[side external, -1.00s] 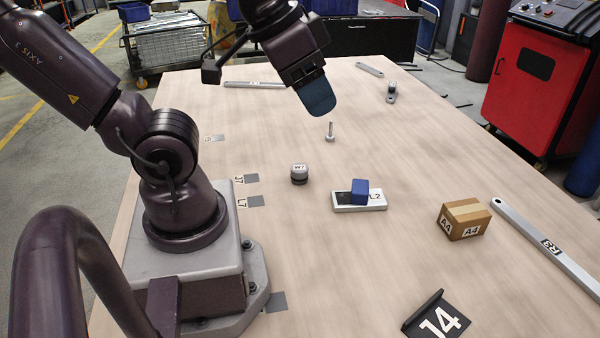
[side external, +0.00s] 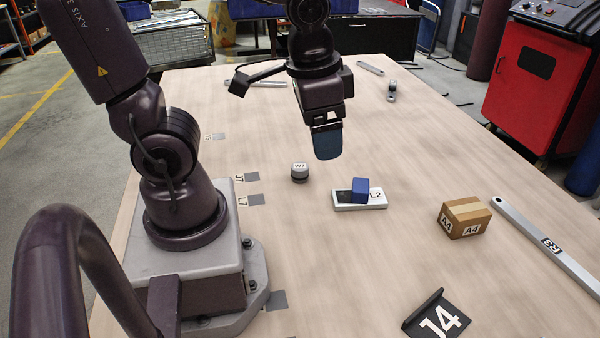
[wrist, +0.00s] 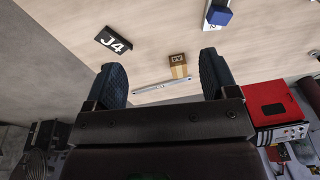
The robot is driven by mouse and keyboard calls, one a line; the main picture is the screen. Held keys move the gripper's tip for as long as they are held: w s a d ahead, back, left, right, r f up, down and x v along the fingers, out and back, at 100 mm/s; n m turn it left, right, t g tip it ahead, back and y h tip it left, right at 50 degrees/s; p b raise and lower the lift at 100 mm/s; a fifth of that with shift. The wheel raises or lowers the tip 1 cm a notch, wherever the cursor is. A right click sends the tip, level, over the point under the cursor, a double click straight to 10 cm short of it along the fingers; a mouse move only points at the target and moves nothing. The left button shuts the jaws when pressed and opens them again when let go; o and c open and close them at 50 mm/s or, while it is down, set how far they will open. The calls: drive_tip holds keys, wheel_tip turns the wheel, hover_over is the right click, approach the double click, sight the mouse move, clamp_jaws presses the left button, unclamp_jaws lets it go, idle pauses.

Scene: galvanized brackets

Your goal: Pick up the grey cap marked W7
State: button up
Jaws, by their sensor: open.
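The grey cap marked W7 (side external: 299,172) stands upright on the wooden table, left of the white plate, with a pale top and a darker lower part. I cannot make it out in the wrist view. My gripper (side external: 327,143) hangs above the table, up and to the right of the cap in the side view, apart from it. In the wrist view its two dark blue fingers (wrist: 162,80) are spread wide with nothing between them.
A white plate marked L2 (side external: 345,205) with a blue block (side external: 360,190) on it lies right of the cap. A cardboard box marked A4 (side external: 464,219), a long bar marked R3 (side external: 535,240) and a black J4 sign (side external: 436,316) lie farther right and in front.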

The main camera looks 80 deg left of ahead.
drive_tip(key=a+f+m+g+y, duration=0.3)
drive_tip(key=a+f+g+y, duration=0.15)
drive_tip(key=f, duration=0.55)
drive_tip(key=m+y, duration=0.8)
drive_tip(key=m, duration=0.5)
approach(302, 169)
drive_tip(key=s, duration=0.1)
drive_tip(key=s+d, duration=0.1)
drive_tip(key=s+r, duration=0.1)
drive_tip(key=s, duration=0.1)
drive_tip(key=shift+s+d, duration=0.15)
drive_tip(key=shift+d, duration=0.25)
drive_tip(key=w+m+t, duration=0.1)
drive_tip(key=w, duration=0.1)
drive_tip(key=shift+w+a+f+m+t+y, duration=0.15)
drive_tip(key=shift+w+a+m+t+y, duration=0.15)
drive_tip(key=shift+m+t, duration=0.1)
drive_tip(key=shift+w+a, duration=0.15)
drive_tip(key=x, duration=0.7)
drive_tip(key=shift+w+a+f, duration=0.1)
drive_tip(key=shift+f, duration=0.1)
drive_tip(key=shift+f+x, duration=0.2)
drive_tip(key=shift+x, duration=2.45)
drive_tip(key=c, duration=1)
